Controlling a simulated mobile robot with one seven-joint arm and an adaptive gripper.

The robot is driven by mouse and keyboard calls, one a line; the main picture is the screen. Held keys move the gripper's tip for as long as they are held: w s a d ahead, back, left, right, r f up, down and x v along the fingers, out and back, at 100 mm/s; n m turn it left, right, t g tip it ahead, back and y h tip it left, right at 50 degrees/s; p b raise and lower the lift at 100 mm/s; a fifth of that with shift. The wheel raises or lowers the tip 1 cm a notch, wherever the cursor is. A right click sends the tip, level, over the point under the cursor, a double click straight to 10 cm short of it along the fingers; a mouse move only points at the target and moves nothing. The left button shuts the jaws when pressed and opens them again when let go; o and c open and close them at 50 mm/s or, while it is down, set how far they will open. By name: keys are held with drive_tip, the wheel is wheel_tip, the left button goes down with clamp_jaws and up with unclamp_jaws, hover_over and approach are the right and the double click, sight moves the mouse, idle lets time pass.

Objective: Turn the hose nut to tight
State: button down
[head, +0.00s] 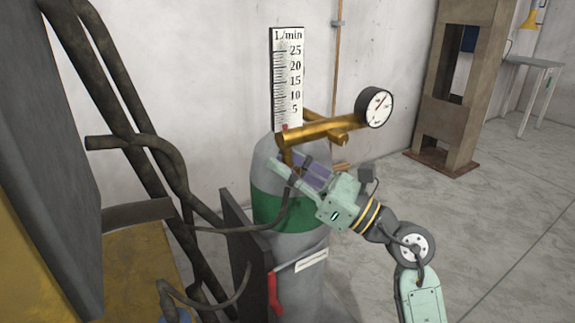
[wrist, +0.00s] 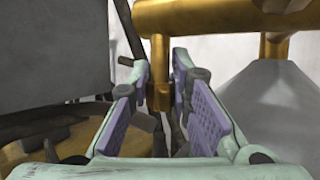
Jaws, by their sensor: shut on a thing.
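The hose nut (wrist: 160,95) is a small brass piece under the brass regulator body (wrist: 195,18) in the wrist view. My gripper (wrist: 162,80) is shut on it, with one finger on each side. In the head view my gripper (head: 288,166) reaches in from the right, just below the regulator (head: 318,129), and its fingers largely hide the nut. A dark hose (head: 281,216) hangs below the fingers. I cannot tell from these frames how tight the nut is.
The regulator sits on a grey gas cylinder (head: 297,246) with a green band. A flow scale (head: 287,82) and a round gauge (head: 374,106) rise from it. Dark cart tubes (head: 113,116) stand at left. Floor at right is open before a brown press frame (head: 447,125).

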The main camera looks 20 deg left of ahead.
drive_tip(key=shift+f+b, duration=0.1)
drive_tip(key=shift+b, duration=0.2)
drive_tip(key=shift+f+n+g+b, duration=0.15)
drive_tip(key=shift+n+g+b, duration=0.35)
drive_tip(key=shift+g+b, duration=0.45)
drive_tip(key=n+g+b, duration=0.2)
drive_tip(key=g+b, duration=0.1)
drive_tip(key=g, duration=0.1)
drive_tip(key=shift+a+f+g, duration=0.1)
drive_tip(key=shift+g, duration=0.15)
drive_tip(key=n+g+h+b, duration=0.1)
drive_tip(key=g, duration=0.2)
drive_tip(key=n+g+h+b, duration=0.1)
drive_tip(key=n+g+b, duration=0.1)
drive_tip(key=shift+r+g, duration=0.2)
drive_tip(key=shift+g, duration=0.2)
drive_tip(key=shift+r+n+g+h+b, duration=0.1)
drive_tip(key=shift+n+g+h+b, duration=0.55)
drive_tip(key=shift+n+g+h, duration=1.3)
drive_tip(key=shift+g, duration=0.55)
drive_tip(key=c, duration=1.4)
unclamp_jaws()
drive_tip(key=shift+c, duration=0.2)
